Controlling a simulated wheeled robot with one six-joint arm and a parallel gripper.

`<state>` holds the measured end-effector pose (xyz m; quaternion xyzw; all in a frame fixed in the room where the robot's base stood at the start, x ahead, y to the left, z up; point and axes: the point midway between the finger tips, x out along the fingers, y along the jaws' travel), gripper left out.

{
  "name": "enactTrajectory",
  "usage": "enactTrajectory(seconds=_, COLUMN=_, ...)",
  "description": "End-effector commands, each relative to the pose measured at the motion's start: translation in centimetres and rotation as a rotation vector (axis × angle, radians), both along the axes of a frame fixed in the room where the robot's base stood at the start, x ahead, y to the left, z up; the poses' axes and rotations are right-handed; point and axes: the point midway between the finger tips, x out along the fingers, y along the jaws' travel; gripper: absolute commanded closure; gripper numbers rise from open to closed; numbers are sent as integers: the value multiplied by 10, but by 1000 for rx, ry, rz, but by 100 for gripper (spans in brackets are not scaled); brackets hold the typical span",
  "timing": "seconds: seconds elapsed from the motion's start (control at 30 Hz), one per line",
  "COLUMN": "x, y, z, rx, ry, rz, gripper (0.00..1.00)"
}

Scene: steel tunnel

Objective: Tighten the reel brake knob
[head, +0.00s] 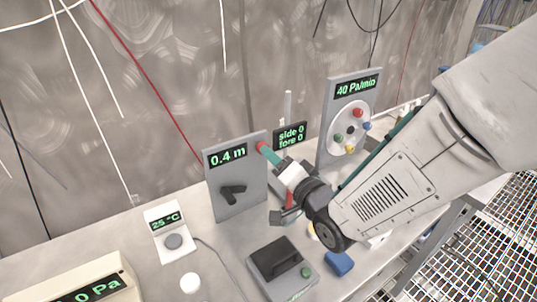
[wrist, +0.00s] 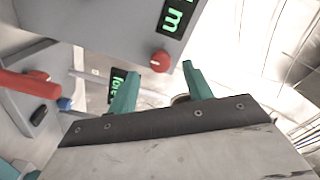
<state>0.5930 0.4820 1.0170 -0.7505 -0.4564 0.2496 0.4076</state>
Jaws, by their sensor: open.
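The red knob (wrist: 160,60), which I take as the reel brake knob, sits on the lower edge of the grey "m" panel in the wrist view. In the head view, red (head: 262,146) shows at the upper right of the grey 0.4 m panel (head: 226,192), which carries a black crank (head: 232,194). My gripper (wrist: 159,77) has two teal fingers, spread apart with nothing between them. The knob appears between and just beyond the fingertips in the wrist view; whether they touch it, I cannot tell. In the head view my gripper (head: 277,185) is beside the panel's right edge, partly hidden by my wrist.
A side/fors display (head: 290,135) stands close behind my gripper. A 40 Pa/min panel (head: 350,115) with a white coloured-knob dial stands to its right. A red bar (wrist: 28,84) shows left in the wrist view.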

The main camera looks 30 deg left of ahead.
Motion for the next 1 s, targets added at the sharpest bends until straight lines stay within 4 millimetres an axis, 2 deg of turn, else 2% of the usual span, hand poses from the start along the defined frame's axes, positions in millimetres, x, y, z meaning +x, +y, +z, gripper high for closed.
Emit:
enactTrajectory(seconds=0.1, x=-9, y=-17, z=0, rx=-1, ry=1, rz=0, gripper=50)
enactTrajectory(seconds=0.3, x=-17, y=-32, z=-1, rx=-2, ry=2, rz=0, gripper=50)
enactTrajectory(seconds=0.77, x=-18, y=-33, z=-1, rx=-1, ry=1, rz=0, gripper=50)
enactTrajectory(seconds=0.9, x=-7, y=-43, z=4, rx=-39, ry=-10, rz=-30, gripper=50)
enactTrajectory(seconds=0.97, x=7, y=-56, z=10, rx=-92, ry=-21, rz=-70, gripper=50)
enactTrajectory(seconds=1.0, x=19, y=-70, z=14, rx=-143, ry=-28, rz=-106, gripper=50)
